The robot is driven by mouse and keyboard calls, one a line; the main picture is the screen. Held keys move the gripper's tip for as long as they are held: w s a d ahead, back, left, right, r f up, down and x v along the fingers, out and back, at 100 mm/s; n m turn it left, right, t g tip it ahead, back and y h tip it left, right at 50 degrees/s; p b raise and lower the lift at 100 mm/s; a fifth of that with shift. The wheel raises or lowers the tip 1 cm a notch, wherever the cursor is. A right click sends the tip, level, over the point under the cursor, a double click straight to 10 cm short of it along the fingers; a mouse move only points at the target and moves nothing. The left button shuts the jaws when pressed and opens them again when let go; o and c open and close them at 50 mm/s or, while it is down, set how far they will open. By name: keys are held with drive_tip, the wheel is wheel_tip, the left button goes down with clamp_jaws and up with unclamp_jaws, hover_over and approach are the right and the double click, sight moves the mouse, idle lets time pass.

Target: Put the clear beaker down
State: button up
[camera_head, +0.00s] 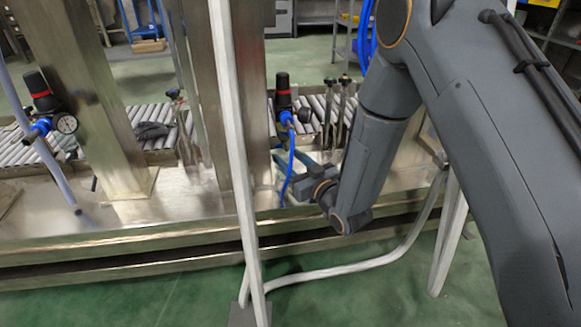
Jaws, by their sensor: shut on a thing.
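My gripper (289,169) is small in the picture, low over the steel bench (190,205), just right of the thick steel post. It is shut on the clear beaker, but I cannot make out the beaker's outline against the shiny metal. A blue hose and the post partly cover the fingertips. I cannot tell whether the beaker touches the bench top.
A black and red regulator (284,100) with a blue hose (291,155) stands close by my gripper. Roller conveyors (155,115) run behind. A thin pale upright (238,160) crosses in front. Bare bench top lies left of the thick post (245,100).

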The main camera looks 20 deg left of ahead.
drive_tip(key=shift+f, duration=0.55)
drive_tip(key=shift+f, duration=0.2)
drive_tip(key=o, duration=0.9)
drive_tip(key=shift+c, duration=0.2)
drive_tip(key=shift+r, duration=0.1)
